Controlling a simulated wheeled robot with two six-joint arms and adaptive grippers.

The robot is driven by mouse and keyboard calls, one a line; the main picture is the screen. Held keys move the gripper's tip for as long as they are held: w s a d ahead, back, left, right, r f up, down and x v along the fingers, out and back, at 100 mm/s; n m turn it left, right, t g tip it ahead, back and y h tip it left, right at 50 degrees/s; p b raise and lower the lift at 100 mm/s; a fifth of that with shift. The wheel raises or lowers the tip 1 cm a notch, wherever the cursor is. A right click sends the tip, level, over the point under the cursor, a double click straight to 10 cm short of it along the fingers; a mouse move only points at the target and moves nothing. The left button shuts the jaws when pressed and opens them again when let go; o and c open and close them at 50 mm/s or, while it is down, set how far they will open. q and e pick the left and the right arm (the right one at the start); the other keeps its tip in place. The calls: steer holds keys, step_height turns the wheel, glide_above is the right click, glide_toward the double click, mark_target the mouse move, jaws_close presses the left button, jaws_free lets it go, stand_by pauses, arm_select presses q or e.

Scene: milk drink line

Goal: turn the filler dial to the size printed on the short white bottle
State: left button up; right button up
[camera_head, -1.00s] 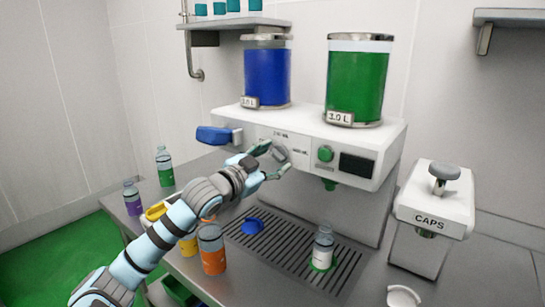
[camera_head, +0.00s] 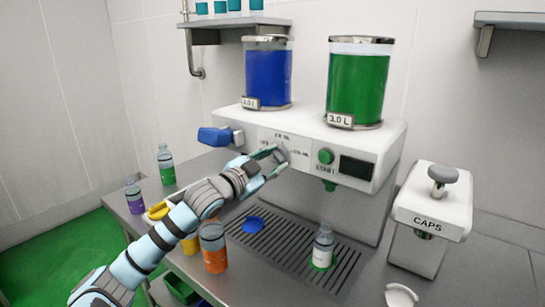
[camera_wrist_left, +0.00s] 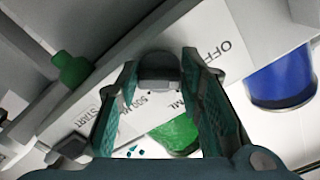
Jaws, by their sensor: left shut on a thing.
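The filler dial (camera_head: 282,154) is a grey knob on the front of the white filler machine (camera_head: 386,140). My left gripper (camera_head: 272,157) is at the dial, with its fingers on either side of it. In the left wrist view the grey dial (camera_wrist_left: 158,68) sits between the two green finger pads, and the gripper is shut on it. Dial marks OFF (camera_wrist_left: 230,50) and 500 ML (camera_wrist_left: 140,103) show there. The short white bottle (camera_head: 323,246) stands upright on the drip grate under the green nozzle; its printed size is too small to read. My right gripper is not in view.
A green start button (camera_head: 326,156) and a dark display (camera_head: 356,167) sit right of the dial. A blue lever (camera_head: 214,136) is at its left. Orange (camera_head: 214,248), green (camera_head: 166,165) and purple (camera_head: 134,196) bottles stand at left. The caps unit (camera_head: 433,215) is at right.

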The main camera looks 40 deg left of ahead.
arm_select(q)
steer(key=m+p, duration=0.2)
steer(key=r+m+p, duration=0.1)
steer(key=m+p, duration=0.2)
steer(key=shift+a, duration=0.1)
steer(key=m+p, duration=0.1)
steer(key=m, duration=0.1)
steer(key=shift+m+p, duration=0.35)
steer(key=shift+m, duration=0.05)
steer(key=shift+m+p, duration=0.35)
steer(key=shift+m, duration=0.85)
steer(key=o, duration=1.1)
steer(key=shift+f, duration=0.1)
steer(key=shift+c, duration=0.2)
steer(key=shift+o, duration=0.5)
steer(key=shift+w+f, duration=0.15)
